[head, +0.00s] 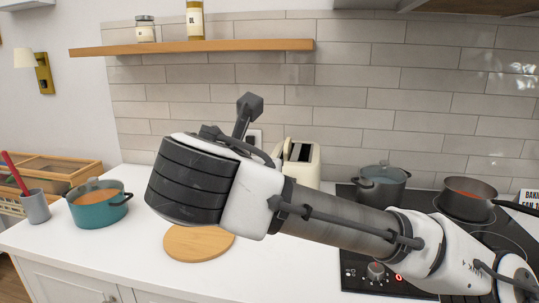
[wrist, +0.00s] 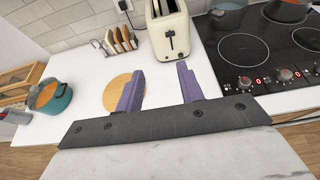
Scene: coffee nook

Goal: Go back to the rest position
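My gripper (wrist: 160,92) shows in the wrist view with its two purple fingers spread wide apart. Nothing is between them. Its fingers point over the white counter, with a round wooden board (wrist: 115,90) seen beyond and beside the left finger. In the head view my arm reaches in from the lower right and bends above the counter; the fingers are hidden there. The round wooden board (head: 198,243) lies on the counter below the arm.
A teal pot (head: 99,205) of orange food and a grey cup (head: 35,206) stand at left. A cream toaster (head: 299,160) is behind my arm. A lidded pot (head: 381,184) and a pan (head: 467,197) sit on the black hob. A wooden shelf (head: 250,46) hangs above.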

